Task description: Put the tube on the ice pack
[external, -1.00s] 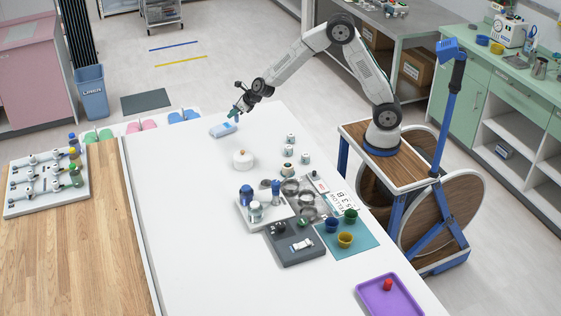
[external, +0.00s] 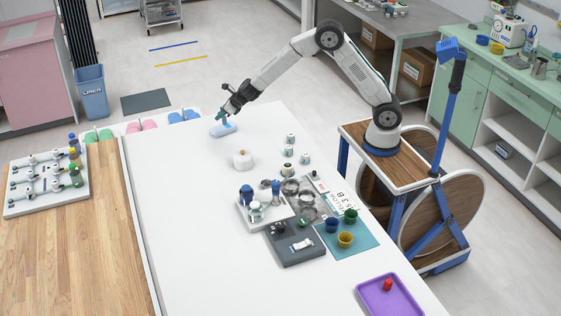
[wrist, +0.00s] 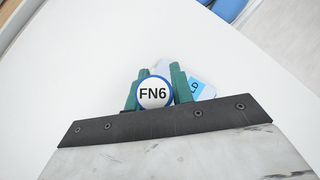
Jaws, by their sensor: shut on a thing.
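The tube (wrist: 152,93) shows in the wrist view as a round white cap end marked "FN6" with a blue rim. My gripper (wrist: 156,88) has its green fingers shut on it, one on each side. In the external view my gripper (external: 226,115) is over the far end of the white table, at the ice pack. The ice pack (external: 222,130) is a pale blue pouch lying flat there; it also shows behind the fingers in the wrist view (wrist: 205,76). The tube's lower end is hidden, so I cannot tell whether it touches the pack.
A round white lidded pot (external: 242,159) stands nearer on the white table (external: 180,220). Several small white jars, a rack (external: 249,222) of bottles, a dark grey tray (external: 310,256) and cups on a teal mat (external: 360,238) are further forward. The table's left side is clear.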

